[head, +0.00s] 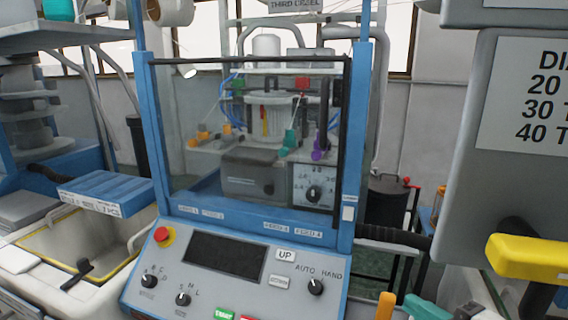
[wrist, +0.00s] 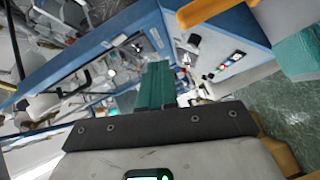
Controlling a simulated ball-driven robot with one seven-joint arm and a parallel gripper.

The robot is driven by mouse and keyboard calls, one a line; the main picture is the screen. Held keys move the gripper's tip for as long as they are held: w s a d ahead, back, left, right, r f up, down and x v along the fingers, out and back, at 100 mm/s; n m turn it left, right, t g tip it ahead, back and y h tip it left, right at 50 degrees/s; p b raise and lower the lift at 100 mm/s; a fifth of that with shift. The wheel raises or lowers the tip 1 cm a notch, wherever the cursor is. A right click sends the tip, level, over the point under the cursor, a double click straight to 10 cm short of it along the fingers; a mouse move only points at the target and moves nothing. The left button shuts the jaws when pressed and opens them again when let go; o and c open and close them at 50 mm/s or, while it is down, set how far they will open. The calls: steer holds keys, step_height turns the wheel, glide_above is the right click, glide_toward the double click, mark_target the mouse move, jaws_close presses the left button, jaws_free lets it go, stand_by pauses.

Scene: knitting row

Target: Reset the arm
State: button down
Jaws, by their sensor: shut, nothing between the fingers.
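My gripper (wrist: 156,84) shows in the wrist view as teal fingers pressed together, reaching out past a dark plate with screws. The fingers are shut and empty. Beyond their tips is a blue-framed machine, seen tilted, with a light control panel (wrist: 225,65) to the right of the fingers. I cannot make out the gripper for certain in the head view.
In the head view a blue-framed knitting machine with a clear guard stands ahead, its control panel (head: 230,262) below. A grey chart board (head: 520,110) and yellow bar (head: 528,258) are close at right. In the wrist view an orange bar (wrist: 208,10) is near.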

steer(key=s+a+f+m+g+h, duration=0.1)
steer(key=s+a+f+m+g, duration=0.1)
steer(key=s+f+m, duration=0.3)
steer(key=s+a+f+m+g, duration=0.2)
steer(key=s+f, duration=0.1)
steer(key=f, duration=0.5)
steer(key=s+a+f+m+g+h, duration=0.1)
steer(key=s+a+f+m+g, duration=0.25)
steer(key=f, duration=0.25)
steer(key=s+d+f+m+g+h, duration=0.2)
steer(key=s+d+f+m, duration=0.3)
steer(key=s, duration=0.3)
steer(key=s+d+f+m+g+h, duration=0.3)
steer(key=s+d+f+m+h, duration=0.1)
steer(key=s+d, duration=0.4)
steer(key=shift+s+f+m, duration=0.6)
steer(key=shift+f+m, duration=0.25)
steer(key=shift+g, duration=0.25)
